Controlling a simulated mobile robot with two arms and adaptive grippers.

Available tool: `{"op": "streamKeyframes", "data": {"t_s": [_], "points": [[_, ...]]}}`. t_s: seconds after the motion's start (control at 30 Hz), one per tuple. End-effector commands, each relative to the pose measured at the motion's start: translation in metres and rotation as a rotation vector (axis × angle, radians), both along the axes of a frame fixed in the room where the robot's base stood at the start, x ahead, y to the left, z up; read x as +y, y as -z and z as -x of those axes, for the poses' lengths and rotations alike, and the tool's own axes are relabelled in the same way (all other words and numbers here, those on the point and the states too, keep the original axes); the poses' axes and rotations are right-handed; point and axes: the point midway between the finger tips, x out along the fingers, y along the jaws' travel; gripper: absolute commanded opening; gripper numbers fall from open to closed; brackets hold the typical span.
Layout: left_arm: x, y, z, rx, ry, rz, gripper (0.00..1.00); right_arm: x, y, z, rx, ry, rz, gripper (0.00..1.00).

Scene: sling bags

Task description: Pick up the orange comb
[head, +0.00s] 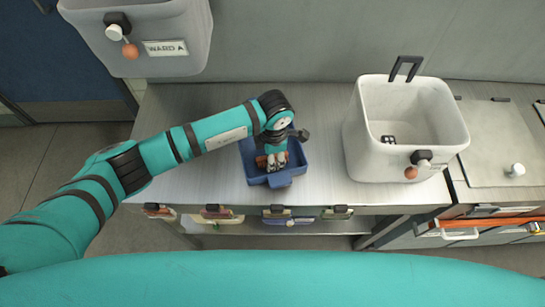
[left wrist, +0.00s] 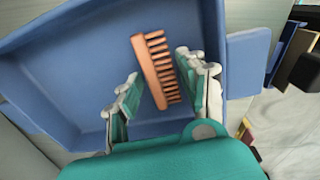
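The orange comb (left wrist: 150,70) lies in a blue tray (left wrist: 60,75), its row of teeth facing right in the left wrist view. In the head view the comb (head: 262,161) is mostly hidden under my left gripper (head: 275,158), and the tray (head: 256,179) rests on the metal counter. In the left wrist view my left gripper (left wrist: 158,66) is open, one finger on each side of the comb. A gap shows on the left; the right finger is close to the teeth, and I cannot tell if it touches. My right gripper is not in view.
A white bin (head: 365,140) with a dark item inside stands on the counter (head: 325,160) right of the tray. Another grey bin (head: 150,50) marked "WARD A" is at the upper left. Several tagged items line the counter's front edge. Counter left of the tray is clear.

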Motion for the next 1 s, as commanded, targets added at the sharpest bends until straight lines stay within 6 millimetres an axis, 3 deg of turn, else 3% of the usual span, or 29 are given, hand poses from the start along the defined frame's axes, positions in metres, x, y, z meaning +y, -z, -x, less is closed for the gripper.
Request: {"op": "streamKeyframes", "data": {"t_s": [0.03, 0.17, 0.47, 0.57, 1.0], "points": [[0.0, 0.0, 0.0, 0.0, 0.0, 0.0, 0.33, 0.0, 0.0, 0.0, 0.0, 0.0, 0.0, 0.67], [0.0, 0.0, 0.0, 0.0, 0.0, 0.0, 0.15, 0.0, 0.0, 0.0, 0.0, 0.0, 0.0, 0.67], [-0.001, -0.003, -0.001, -0.001, 0.001, 0.002, 0.15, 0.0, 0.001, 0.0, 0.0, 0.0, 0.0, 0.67], [-0.001, -0.013, -0.002, -0.005, 0.001, 0.002, 0.15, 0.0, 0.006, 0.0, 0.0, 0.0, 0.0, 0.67], [0.0, -0.091, -0.001, -0.003, 0.0, 0.0, 0.15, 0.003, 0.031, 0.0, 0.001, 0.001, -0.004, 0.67]]}}
